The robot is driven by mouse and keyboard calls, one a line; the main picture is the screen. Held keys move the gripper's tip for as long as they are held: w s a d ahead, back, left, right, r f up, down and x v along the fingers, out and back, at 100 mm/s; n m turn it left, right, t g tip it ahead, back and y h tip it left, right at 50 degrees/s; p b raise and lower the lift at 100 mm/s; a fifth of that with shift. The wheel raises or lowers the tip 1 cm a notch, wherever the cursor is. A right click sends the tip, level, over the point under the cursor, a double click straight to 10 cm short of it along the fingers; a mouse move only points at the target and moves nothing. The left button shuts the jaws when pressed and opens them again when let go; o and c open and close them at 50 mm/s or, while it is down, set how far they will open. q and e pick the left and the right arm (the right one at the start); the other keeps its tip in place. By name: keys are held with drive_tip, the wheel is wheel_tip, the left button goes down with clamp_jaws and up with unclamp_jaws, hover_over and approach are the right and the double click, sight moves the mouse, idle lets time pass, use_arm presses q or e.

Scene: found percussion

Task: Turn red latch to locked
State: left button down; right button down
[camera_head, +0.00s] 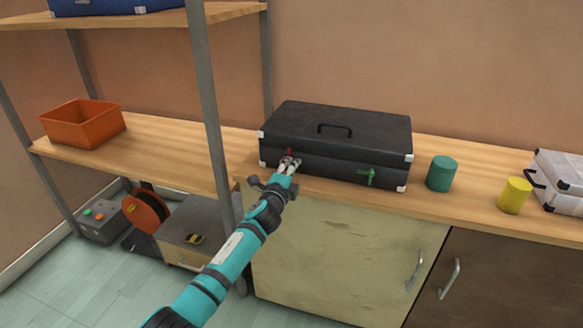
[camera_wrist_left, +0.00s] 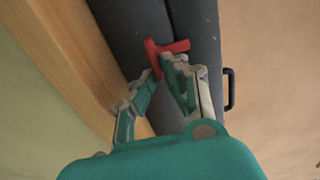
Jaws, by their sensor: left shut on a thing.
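The red latch (camera_head: 290,152) is on the front of a closed black case (camera_head: 350,138), toward its left end. In the left wrist view the red latch (camera_wrist_left: 165,47) shows as a small T shape lying across the seam of the case (camera_wrist_left: 205,20). My left gripper (camera_head: 289,163) is at the case front, and its fingertips are shut on the latch. In the left wrist view the gripper (camera_wrist_left: 157,72) hides part of the latch's stem. A green latch (camera_head: 367,177) is on the right part of the case front. My right gripper is not in view.
The case stands on a wooden counter (camera_head: 480,211) above cabinets. A green cylinder (camera_head: 441,173), a yellow cylinder (camera_head: 514,195) and a silver case (camera_head: 562,180) are to its right. A grey shelf post (camera_head: 210,100) stands left of it; an orange bin (camera_head: 84,123) is on the shelf.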

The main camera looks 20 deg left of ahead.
use_arm(q)
drive_tip(key=shift+f, duration=0.1)
drive_tip(key=c, duration=1.4)
unclamp_jaws()
drive_tip(key=shift+c, duration=0.2)
drive_tip(key=shift+s, duration=0.1)
drive_tip(key=s, duration=1.2)
drive_tip(key=shift+a, duration=0.2)
drive_tip(key=shift+w, duration=0.1)
